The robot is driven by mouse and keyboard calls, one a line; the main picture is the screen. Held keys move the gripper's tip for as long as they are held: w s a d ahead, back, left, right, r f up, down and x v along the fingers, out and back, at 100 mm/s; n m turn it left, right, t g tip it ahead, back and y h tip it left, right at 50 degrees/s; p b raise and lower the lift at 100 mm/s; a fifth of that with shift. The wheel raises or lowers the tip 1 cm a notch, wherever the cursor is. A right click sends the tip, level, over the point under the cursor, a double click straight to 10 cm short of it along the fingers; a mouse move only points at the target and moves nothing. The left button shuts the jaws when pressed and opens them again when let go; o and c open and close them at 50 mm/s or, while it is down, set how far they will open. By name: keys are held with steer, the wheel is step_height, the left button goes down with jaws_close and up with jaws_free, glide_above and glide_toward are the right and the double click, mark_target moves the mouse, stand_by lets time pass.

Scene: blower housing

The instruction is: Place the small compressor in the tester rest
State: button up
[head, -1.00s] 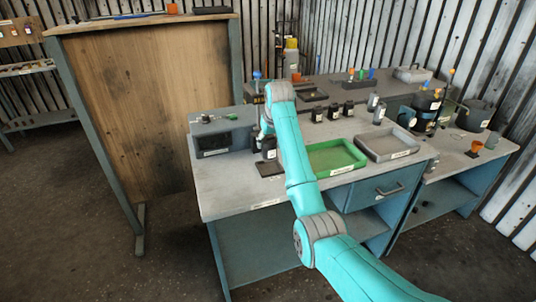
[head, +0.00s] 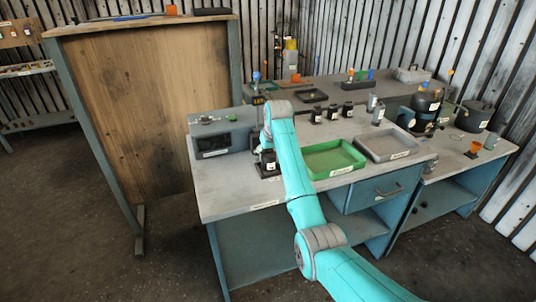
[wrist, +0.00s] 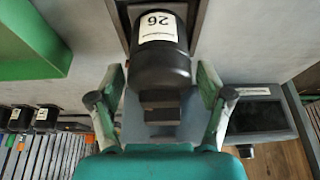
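The small compressor, a black cylinder with a white label reading 26 (wrist: 160,62), stands between my gripper's fingers in the wrist view. In the head view it (head: 268,160) is on the dark plate of the tester rest (head: 262,173), beside the tester (head: 213,144) with its dark screen. My gripper (wrist: 160,98) is open, with a visible gap between each finger and the cylinder. In the head view my gripper (head: 263,146) is partly hidden behind my arm. How the compressor's underside meets the rest is hidden.
A green tray (head: 345,170) and a grey tray (head: 412,155) lie to the right on the bench. Several small black labelled units (head: 332,113) stand behind the green tray. The bench front left of the rest (head: 225,195) is clear.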

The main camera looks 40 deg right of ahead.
steer(key=v, duration=1.2)
steer(key=shift+s+r, duration=0.1)
stand_by(0.5)
